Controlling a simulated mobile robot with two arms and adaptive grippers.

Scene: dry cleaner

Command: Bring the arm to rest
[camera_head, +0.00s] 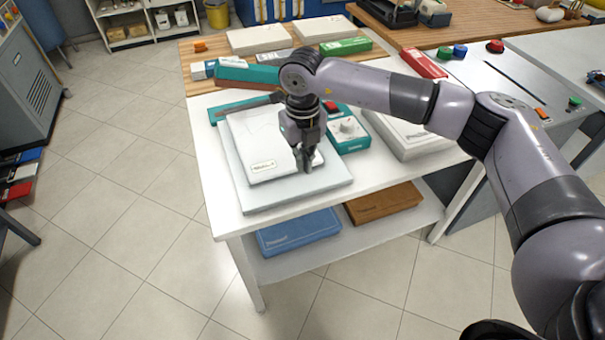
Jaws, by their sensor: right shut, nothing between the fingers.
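My right arm reaches in from the right side of the view, over a white table (375,180). My right gripper (306,168) points down over a white flat box (262,148) with a small label near its front edge. Its fingers are together with nothing between them. Whether the fingertips touch the box cannot be told. The box lies on a larger pale slab (245,200) on the table. My left gripper is not in view.
A teal device with a dial (347,130) sits right of the white box. Another pale box (410,140) lies farther right, under my arm. Blue (298,231) and brown (383,203) boxes lie on the lower shelf. The tiled floor at left is mostly clear.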

